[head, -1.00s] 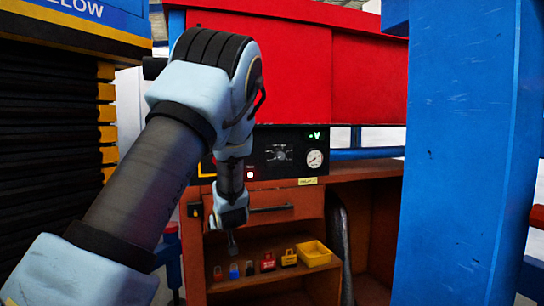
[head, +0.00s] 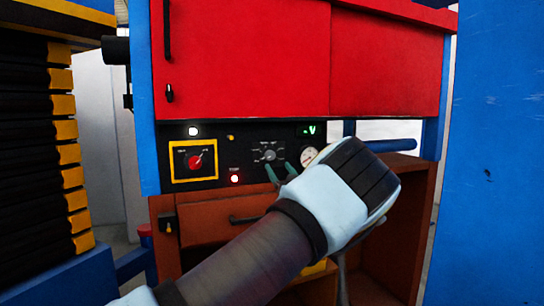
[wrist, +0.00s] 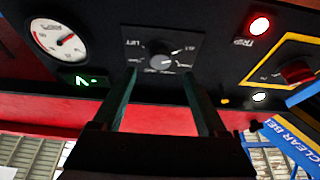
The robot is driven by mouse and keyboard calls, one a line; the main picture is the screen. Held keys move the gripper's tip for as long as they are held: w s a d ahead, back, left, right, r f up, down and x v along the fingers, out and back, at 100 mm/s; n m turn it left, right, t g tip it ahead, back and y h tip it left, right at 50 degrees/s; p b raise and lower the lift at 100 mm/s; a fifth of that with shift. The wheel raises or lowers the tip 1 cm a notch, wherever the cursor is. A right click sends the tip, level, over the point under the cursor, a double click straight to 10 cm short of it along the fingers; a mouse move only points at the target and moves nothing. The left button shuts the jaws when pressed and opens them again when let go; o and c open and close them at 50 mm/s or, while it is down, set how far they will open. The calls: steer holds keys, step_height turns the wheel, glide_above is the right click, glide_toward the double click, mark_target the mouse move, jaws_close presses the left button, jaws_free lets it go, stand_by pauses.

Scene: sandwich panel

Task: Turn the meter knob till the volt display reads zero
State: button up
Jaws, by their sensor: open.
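The meter knob (head: 269,155) is a small grey knob on the black panel, with printed labels around it. It also shows in the wrist view (wrist: 162,61), where the picture is upside down. The volt display (head: 308,131) shows a green "V" with a small mark beside it; I cannot read a number. It also glows in the wrist view (wrist: 85,81). My gripper (head: 282,170) is open in front of the panel, just below the knob in the head view. In the wrist view its two fingers (wrist: 160,74) point at the panel on either side of the knob, with no clear contact.
A round white gauge (head: 309,155) sits right of the knob. A red rotary switch (head: 195,161) on a yellow plate is at the left, with a red lamp (head: 235,179) and a white lamp (head: 194,131) near it. Red cabinet doors (head: 250,60) are above, a drawer (head: 220,225) below.

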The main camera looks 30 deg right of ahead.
mark_target(271, 157)
steer(key=p+x, duration=0.2)
steer(key=x, duration=0.4)
jaws_close()
stand_by(0.6)
